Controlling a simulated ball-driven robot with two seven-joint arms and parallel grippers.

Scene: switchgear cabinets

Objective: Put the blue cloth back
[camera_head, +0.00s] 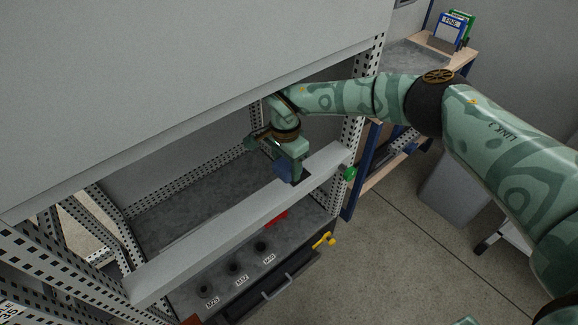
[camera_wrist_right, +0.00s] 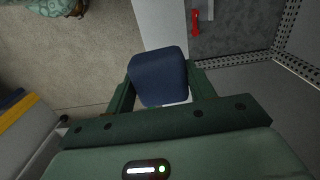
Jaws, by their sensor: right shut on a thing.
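The blue cloth (camera_head: 283,171) is a dark blue, folded-looking block in my right gripper (camera_head: 289,176). In the right wrist view the cloth (camera_wrist_right: 157,75) sits between the two green fingers of the right gripper (camera_wrist_right: 160,95), which are shut on it. In the head view the gripper is inside the open cabinet bay, just above and behind the light grey crossbar (camera_head: 225,222). I cannot tell whether the cloth touches the bar. My left gripper is not in view.
Perforated posts (camera_head: 353,125) frame the bay, with a large grey panel (camera_head: 180,80) above. A front ledge has labelled holes (camera_head: 233,268), a red part (camera_head: 276,218) and a yellow handle (camera_head: 325,240). A green knob (camera_head: 349,173) is at the bar's right end. A bench (camera_head: 415,55) stands behind right.

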